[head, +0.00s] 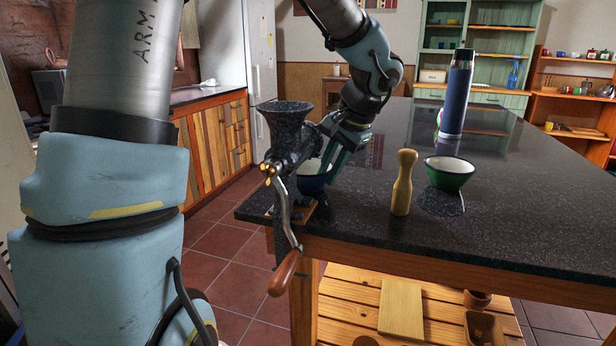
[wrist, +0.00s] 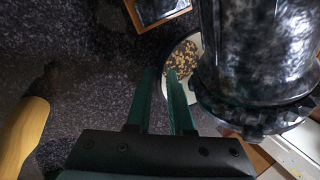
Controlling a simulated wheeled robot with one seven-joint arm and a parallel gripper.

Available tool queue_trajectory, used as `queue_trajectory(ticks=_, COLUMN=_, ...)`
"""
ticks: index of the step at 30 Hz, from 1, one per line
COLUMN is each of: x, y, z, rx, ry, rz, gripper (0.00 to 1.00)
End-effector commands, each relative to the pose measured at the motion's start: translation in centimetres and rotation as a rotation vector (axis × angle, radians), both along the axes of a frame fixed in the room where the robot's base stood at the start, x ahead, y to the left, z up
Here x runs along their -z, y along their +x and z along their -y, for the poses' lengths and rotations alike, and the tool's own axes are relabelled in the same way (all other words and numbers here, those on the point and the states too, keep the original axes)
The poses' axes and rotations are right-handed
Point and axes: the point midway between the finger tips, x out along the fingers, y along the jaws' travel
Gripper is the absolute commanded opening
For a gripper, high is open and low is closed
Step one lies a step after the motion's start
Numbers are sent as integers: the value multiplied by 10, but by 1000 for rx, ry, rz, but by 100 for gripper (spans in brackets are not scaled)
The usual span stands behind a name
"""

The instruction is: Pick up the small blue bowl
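The small blue bowl (head: 313,184) stands on the dark stone counter, partly hidden behind the grinder and my gripper. In the wrist view the bowl (wrist: 192,38) has a pale inside with brown and yellow bits in it. The grinder covers its right part. My gripper (head: 334,166) reaches down at the bowl. In the wrist view its two green fingers (wrist: 161,74) are apart with nothing clamped between them. The right finger overlaps the bowl's near-left rim, and the left finger lies outside it. I cannot tell whether either touches.
A dark metal grinder (head: 287,140) with a crank stands close beside the bowl, at the counter's corner. A wooden pestle-like piece (head: 402,184), a green bowl (head: 449,173) and a blue flask (head: 456,95) stand to the right. The counter's (head: 540,190) right side is clear.

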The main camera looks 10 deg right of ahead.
Motion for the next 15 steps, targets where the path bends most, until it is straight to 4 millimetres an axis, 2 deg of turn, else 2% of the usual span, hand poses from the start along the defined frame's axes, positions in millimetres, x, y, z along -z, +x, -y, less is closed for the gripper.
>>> queue_trajectory(ticks=9, x=5, y=2, z=-1, rx=-1, ry=-2, rz=0, gripper=19)
queue_trajectory(ticks=14, x=5, y=2, z=-1, rx=-1, ry=-1, rz=1, gripper=1)
queue_trajectory(ticks=15, x=5, y=2, z=-1, rx=-1, ry=-1, rz=1, gripper=0)
